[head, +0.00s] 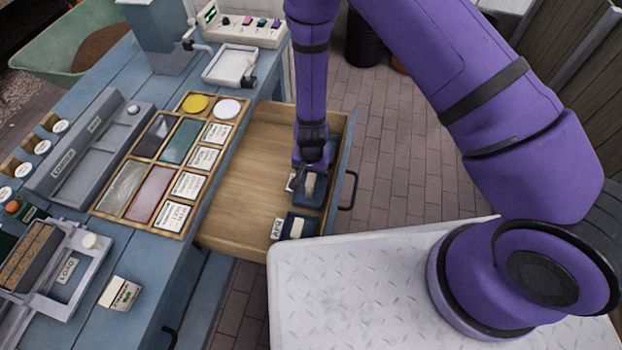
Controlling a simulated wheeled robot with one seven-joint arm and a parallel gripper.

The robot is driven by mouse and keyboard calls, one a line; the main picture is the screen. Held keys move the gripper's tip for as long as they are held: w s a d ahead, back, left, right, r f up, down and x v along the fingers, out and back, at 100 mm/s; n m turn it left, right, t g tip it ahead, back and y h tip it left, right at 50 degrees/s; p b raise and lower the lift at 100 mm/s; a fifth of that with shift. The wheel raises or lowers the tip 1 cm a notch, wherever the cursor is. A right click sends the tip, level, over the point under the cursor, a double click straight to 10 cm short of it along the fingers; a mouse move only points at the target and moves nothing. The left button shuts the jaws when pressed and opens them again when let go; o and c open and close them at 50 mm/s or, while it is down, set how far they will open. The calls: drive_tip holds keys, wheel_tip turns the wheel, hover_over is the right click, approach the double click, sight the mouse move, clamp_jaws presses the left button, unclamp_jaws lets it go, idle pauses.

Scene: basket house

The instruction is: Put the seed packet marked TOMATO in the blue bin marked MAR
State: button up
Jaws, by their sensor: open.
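My gripper (311,170) points down over the far dark blue bin (308,201) in the open drawer. Its jaws are open. A pale packet-like thing (310,184) shows in that bin, just below the jaws; I cannot tell whether they touch it. This bin's label is mostly hidden. A nearer blue bin (309,221) has a white label that seems to read APR, and a pale thing lies in it. A white packet (120,293) with green and dark print lies on the blue bench; its print is too small to read surely. I cannot make out TOMATO or MAR anywhere.
The wooden drawer (243,190) is open, with bare floor left of the bins. A wooden compartment tray (130,217) with labelled cards and a grey holder (92,150) fill much of the bench. A white metal surface (360,300) stands close in front of the drawer.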

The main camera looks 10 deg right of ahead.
drive_tip(key=shift+w+r, duration=0.1)
drive_tip(key=shift+r, duration=3.05)
wheel_tip(320, 180, up, 17)
drive_tip(key=n+y, duration=0.1)
drive_tip(key=y, duration=0.1)
hover_over(311, 178)
drive_tip(key=w+d, duration=0.3)
drive_tip(key=w, duration=0.1)
drive_tip(key=s+d+r+n+t, duration=0.1)
drive_tip(key=d+r, duration=0.2)
drive_tip(key=r, duration=0.5)
drive_tip(key=s+d+r+t, duration=0.1)
drive_tip(key=d+r, duration=0.2)
drive_tip(key=r, duration=0.5)
drive_tip(key=s+d+r+n+t+h, duration=0.1)
drive_tip(key=s+d+r, duration=0.6)
drive_tip(key=s, duration=0.3)
drive_tip(key=s+d+r+n+t+h, duration=0.1)
drive_tip(key=s+d+r+t, duration=0.1)
drive_tip(key=s+d+r, duration=0.6)
drive_tip(key=shift+s+d+r, duration=0.3)
drive_tip(key=shift+s+r, duration=1)
drive_tip(key=shift+s, duration=0.1)
